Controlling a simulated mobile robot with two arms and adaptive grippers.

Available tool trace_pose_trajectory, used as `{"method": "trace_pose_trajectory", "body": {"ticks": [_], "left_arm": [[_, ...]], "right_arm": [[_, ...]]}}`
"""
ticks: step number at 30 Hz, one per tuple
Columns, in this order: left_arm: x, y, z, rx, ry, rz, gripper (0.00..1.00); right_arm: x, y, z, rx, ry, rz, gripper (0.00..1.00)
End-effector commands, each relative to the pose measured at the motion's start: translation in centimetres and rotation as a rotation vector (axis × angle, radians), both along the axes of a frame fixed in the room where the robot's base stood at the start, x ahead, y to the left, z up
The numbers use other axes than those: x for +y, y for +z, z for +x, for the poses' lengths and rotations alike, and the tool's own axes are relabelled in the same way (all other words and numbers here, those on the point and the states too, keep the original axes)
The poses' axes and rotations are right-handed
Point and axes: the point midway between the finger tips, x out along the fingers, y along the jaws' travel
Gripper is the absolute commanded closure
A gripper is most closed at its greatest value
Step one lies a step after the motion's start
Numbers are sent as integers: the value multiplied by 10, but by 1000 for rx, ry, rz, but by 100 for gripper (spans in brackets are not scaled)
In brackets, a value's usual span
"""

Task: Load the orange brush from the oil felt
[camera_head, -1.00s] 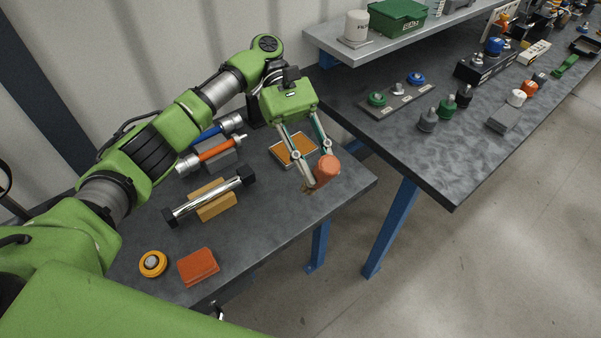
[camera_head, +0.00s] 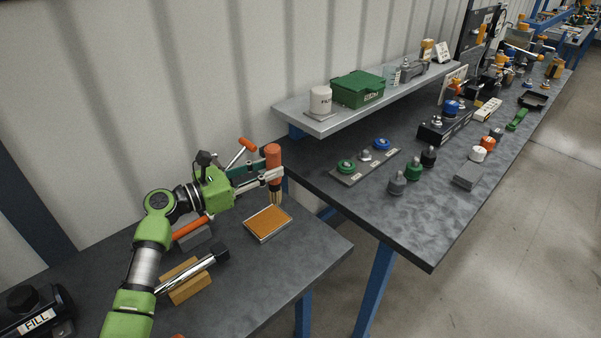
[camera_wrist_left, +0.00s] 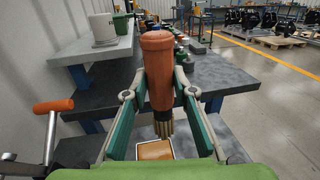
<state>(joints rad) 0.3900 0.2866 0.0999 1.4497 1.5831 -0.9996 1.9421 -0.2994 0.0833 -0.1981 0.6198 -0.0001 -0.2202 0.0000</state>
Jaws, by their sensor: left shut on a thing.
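The orange brush (camera_head: 273,158) is upright in my left gripper (camera_head: 268,178), bristles pointing down. It also shows in the left wrist view (camera_wrist_left: 158,75), where the two fingers of my left gripper (camera_wrist_left: 160,92) close on its orange handle and tan bristles (camera_wrist_left: 163,125) hang below. The oil felt (camera_head: 268,223) is an orange-brown pad in a shallow light tray on the near table. The brush is above the far side of the pad, apart from it as far as I can tell. Part of the pad (camera_wrist_left: 155,150) shows below the bristles in the left wrist view. My right gripper is out of view.
An orange-handled tool (camera_head: 243,147) stands behind my left gripper. A metal cylinder (camera_head: 190,273) rests on wooden blocks near my arm. The dark bench (camera_head: 430,220) to the right holds a plate with knobs (camera_head: 365,165) and several fittings. A grey shelf (camera_head: 350,113) stands above it.

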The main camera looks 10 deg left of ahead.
Motion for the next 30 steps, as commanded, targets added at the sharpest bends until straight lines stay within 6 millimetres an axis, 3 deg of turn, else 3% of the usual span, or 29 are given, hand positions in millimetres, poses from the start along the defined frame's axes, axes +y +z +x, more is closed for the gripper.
{"method": "trace_pose_trajectory", "body": {"ticks": [3,7,23,30], "left_arm": [[20,-10,2,-9,69,-9,100],[29,-14,3,-14,97,-13,100],[30,-12,1,-15,98,-16,100],[30,-40,2,-15,98,-15,100]], "right_arm": [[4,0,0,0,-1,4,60],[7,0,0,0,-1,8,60],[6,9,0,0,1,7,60],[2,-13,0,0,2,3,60]]}}
